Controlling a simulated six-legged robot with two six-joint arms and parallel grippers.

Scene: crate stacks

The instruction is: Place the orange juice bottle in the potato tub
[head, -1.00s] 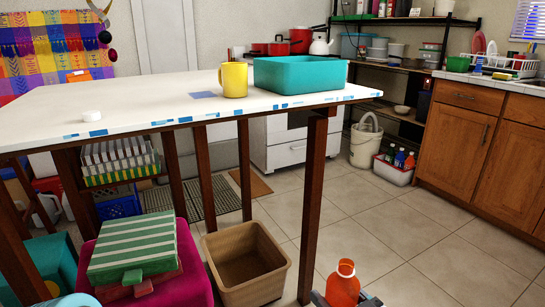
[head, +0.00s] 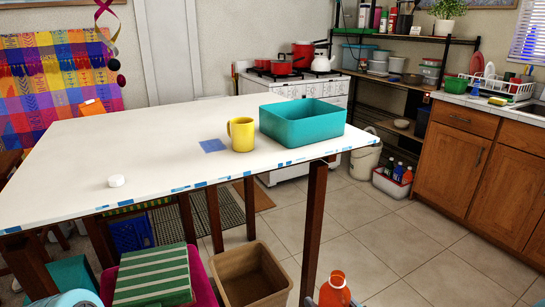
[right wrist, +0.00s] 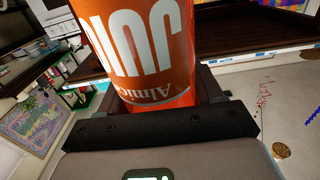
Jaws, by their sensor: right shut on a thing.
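The orange juice bottle (head: 335,291), orange with an orange cap, is upright at the bottom edge of the head view, its lower part cut off. It fills the upper middle of the right wrist view (right wrist: 140,50), with white lettering upside down there. My right gripper (right wrist: 165,100) is shut on it, and the dark jaws are against its side. A teal open tub (head: 303,130) stands on the white table, and a brown open tub (head: 233,280) stands below the table. I see no potatoes in either, so I cannot tell which is the potato tub. My left gripper is not in view.
A dark table leg (head: 313,230) stands just behind the bottle. A green-striped box (head: 152,275) is at lower left. The tiled floor at right is clear.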

